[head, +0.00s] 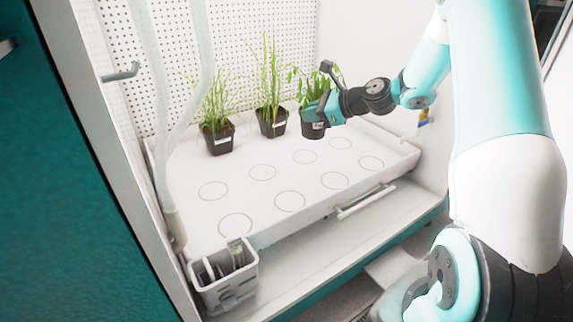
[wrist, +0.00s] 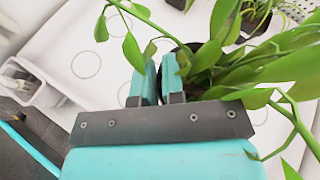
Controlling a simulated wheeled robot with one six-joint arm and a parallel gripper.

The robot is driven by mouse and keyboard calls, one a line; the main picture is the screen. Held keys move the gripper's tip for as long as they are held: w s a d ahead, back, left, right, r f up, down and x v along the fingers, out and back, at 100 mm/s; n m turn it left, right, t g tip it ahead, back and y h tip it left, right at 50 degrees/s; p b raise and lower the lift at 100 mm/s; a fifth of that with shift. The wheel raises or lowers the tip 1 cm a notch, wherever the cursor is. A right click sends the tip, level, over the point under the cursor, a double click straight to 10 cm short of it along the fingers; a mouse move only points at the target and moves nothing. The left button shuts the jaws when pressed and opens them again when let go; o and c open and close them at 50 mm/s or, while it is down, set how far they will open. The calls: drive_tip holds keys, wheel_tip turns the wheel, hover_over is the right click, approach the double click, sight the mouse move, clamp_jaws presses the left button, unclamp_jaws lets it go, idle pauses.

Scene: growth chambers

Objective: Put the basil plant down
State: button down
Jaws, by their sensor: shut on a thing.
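The basil plant (head: 308,86) is a leafy green plant in a dark pot (head: 313,130) with a pale label, at the back right of the white tray (head: 310,215). My gripper (head: 327,106) is at the pot's right side, shut on it. In the wrist view the two teal fingers (wrist: 158,85) close on the rim of the dark pot (wrist: 187,52), and green leaves (wrist: 270,68) cover much of it. The pot looks upright. I cannot tell whether its base touches the tray.
Two grassy plants in black pots stand to the left, one in the middle (head: 272,125) and one further left (head: 218,140). Several empty marked circles (head: 290,201) fill the tray's front. A grey caddy (head: 224,284) sits at the front left. Clear tubes (head: 160,110) hang at the left.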

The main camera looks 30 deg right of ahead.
drive_tip(key=f+b, duration=0.3)
drive_tip(key=f, duration=0.3)
drive_tip(key=f+b, duration=0.4)
drive_tip(key=f, duration=0.2)
drive_tip(key=f+b, duration=0.4)
drive_tip(key=f, duration=0.2)
drive_tip(key=shift+w+a+f, duration=0.1)
drive_tip(key=shift+a+f, duration=0.25)
drive_tip(key=shift+r, duration=0.15)
drive_tip(key=c, duration=1.2)
unclamp_jaws()
